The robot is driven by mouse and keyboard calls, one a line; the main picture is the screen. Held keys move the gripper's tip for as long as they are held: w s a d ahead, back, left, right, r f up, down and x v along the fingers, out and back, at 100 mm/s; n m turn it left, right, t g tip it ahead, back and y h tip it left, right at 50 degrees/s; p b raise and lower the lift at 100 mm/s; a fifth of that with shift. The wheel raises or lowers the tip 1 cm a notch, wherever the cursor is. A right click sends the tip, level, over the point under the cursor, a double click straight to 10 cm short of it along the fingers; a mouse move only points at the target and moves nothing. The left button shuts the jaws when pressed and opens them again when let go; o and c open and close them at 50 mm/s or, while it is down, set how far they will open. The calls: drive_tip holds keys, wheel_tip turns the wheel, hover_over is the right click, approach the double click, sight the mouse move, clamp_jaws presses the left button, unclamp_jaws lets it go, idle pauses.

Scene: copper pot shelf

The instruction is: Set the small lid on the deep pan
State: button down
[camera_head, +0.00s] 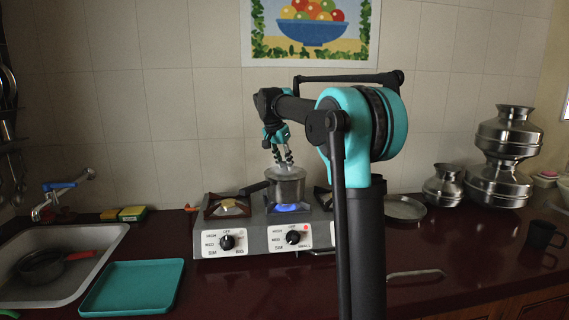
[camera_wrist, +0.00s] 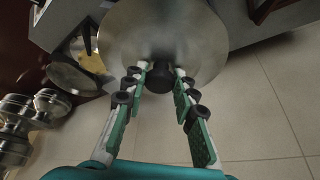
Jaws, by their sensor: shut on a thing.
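The deep pan (camera_head: 288,190), a small steel pot with a dark handle to the left, stands on the right burner of the stove, above a blue flame. My gripper (camera_head: 284,161) points down just over it. In the wrist view, the small lid (camera_wrist: 165,25) is a round grey metal disc with a black knob (camera_wrist: 159,78). My gripper's fingers (camera_wrist: 161,74) are closed around that knob. The lid is at or just above the pan's rim; I cannot tell whether it touches. The lid hides the pan in the wrist view.
The stove (camera_head: 262,237) has a free left burner (camera_head: 228,207). A steel plate (camera_head: 404,208) and stacked steel pots (camera_head: 507,155) stand to the right, with a dark mug (camera_head: 541,234). A teal tray (camera_head: 133,287) and the sink (camera_head: 75,278) with a dark pan lie left.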

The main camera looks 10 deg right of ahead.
drive_tip(key=shift+f, duration=0.15)
drive_tip(key=c, duration=1.1)
unclamp_jaws()
drive_tip(key=shift+c, duration=0.2)
drive_tip(key=v, duration=1.2)
